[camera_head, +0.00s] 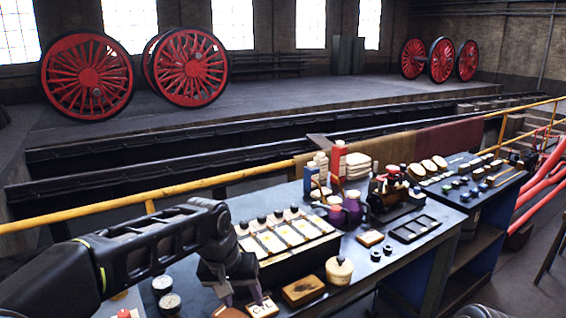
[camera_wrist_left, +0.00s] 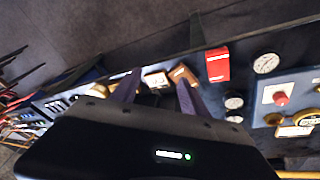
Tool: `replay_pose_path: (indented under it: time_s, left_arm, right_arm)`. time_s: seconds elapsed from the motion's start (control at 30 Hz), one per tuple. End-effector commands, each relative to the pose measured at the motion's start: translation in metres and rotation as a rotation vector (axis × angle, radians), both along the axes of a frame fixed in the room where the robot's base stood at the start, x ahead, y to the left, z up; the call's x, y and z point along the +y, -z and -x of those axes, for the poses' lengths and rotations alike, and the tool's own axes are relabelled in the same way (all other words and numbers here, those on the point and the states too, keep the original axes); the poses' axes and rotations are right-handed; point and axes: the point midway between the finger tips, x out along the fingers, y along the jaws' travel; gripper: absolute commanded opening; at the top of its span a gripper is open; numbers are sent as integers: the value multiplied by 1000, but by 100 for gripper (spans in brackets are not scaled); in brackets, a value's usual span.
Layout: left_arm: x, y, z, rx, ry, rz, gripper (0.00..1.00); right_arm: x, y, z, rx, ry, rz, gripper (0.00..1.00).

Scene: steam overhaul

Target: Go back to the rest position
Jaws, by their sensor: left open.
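My left arm comes in from the left in the head view. Its gripper (camera_head: 243,298) points down over the near edge of the workbench, fingers apart. In the left wrist view the two fingers of the left gripper (camera_wrist_left: 158,84) are spread with nothing held between them. A small pale block marked CYL (camera_head: 263,309) lies by the fingertips; it also shows beyond the fingers in the wrist view (camera_wrist_left: 156,80). A brown wooden block (camera_head: 303,291) lies just right of it. My right gripper is in neither view.
A box with pale panels (camera_head: 280,240) stands behind the gripper. A round wooden pot (camera_head: 339,270) and two gauges (camera_head: 168,302) are on the bench. A red box (camera_wrist_left: 217,65) shows in the wrist view. A yellow rail (camera_head: 180,187) runs behind the bench.

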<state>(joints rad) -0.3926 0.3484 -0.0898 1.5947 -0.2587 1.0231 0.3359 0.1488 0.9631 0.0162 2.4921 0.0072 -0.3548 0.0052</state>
Motion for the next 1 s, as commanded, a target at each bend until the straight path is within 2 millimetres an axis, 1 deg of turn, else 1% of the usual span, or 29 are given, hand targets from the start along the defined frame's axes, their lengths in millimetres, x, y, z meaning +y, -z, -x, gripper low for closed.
replay_pose_path:
  time_s: [0.03,0.17,0.27,0.3,0.37,0.4,0.47,0.5,0.57,0.6,0.63,0.67,0.7,0.8,0.9,0.93,1.0]
  left_arm:
    - [-9,12,-3,-21,23,15,52]
    - [-33,52,-11,-81,75,66,52]
    - [-50,105,-8,-116,108,111,52]
    - [-55,134,-2,-125,113,131,52]
    - [-58,184,14,-129,110,158,52]
    - [-57,214,28,-130,101,173,52]
    - [-53,256,55,-118,78,188,52]
    - [-49,281,76,-103,58,195,52]
    - [-41,315,111,-72,25,199,52]
    - [-36,334,136,-43,3,201,52]
    - [-32,346,154,-19,-15,203,52]
    - [-29,357,173,10,-33,204,52]
    - [-26,368,197,50,-53,205,52]
    - [-21,387,247,153,-92,210,52]
    - [-18,398,279,229,-118,217,52]
    - [-17,402,284,245,-130,220,52]
    - [-14,406,290,263,-151,223,52]
  right_arm:
    - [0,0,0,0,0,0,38]
    - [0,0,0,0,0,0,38]
    - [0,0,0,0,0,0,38]
    - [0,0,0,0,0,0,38]
    - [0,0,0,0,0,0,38]
    - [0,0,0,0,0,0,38]
    - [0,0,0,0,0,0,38]
    - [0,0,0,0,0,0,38]
    - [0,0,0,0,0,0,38]
    - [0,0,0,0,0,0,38]
    - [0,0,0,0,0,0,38]
    - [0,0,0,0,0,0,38]
    - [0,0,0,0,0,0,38]
    - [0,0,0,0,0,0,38]
    - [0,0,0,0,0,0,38]
    - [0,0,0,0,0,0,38]
    - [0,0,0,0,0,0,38]
